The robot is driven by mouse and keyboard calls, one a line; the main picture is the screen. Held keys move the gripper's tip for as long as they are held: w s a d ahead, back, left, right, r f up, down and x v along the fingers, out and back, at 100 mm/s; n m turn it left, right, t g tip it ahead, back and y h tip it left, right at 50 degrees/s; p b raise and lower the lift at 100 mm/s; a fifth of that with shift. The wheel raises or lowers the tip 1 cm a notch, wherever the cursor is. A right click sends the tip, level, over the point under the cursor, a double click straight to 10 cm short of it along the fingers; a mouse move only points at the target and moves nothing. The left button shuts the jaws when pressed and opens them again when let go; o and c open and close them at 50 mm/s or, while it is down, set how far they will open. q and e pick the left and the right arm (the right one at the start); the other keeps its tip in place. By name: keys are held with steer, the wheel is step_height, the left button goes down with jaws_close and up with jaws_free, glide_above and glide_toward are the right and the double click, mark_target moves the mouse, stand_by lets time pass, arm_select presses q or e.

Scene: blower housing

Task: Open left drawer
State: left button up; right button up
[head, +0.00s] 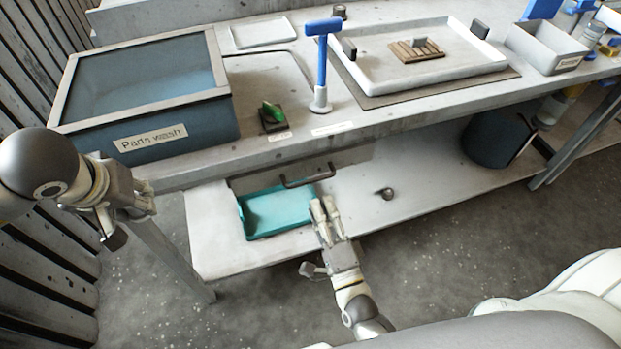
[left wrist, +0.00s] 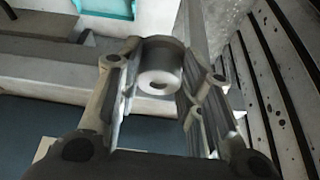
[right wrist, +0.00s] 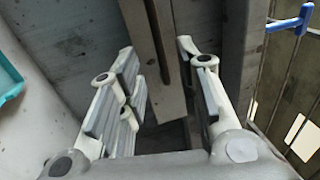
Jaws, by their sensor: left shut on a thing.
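A drawer front (head: 350,157) with a dark bar handle (head: 307,176) shows under the bench top in the head view. The drawer looks shut. My right gripper (head: 325,208) is below and to the right of the handle in that picture. In the right wrist view its fingers (right wrist: 160,90) are apart. A long grey bar or edge (right wrist: 166,55) runs between or beyond them; I cannot tell if they touch it. My left gripper (head: 146,198) is at the bench's left end, shut on a small grey round part with a white end (left wrist: 158,82).
A teal tray (head: 275,212) and a small dark round part (head: 385,193) sit on the lower shelf (head: 430,180). A parts wash tank (head: 175,135), a blue-handled tool (head: 322,65) and a white tray (head: 425,72) are on the bench. A bench leg (head: 175,255) stands near my left gripper.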

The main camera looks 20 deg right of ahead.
mark_target(311, 180)
steer(key=w, duration=0.2)
steer(key=w+r, duration=0.1)
steer(key=w, duration=0.5)
steer(key=shift+a+r, duration=0.1)
steer(key=shift+r, duration=0.1)
jaws_close()
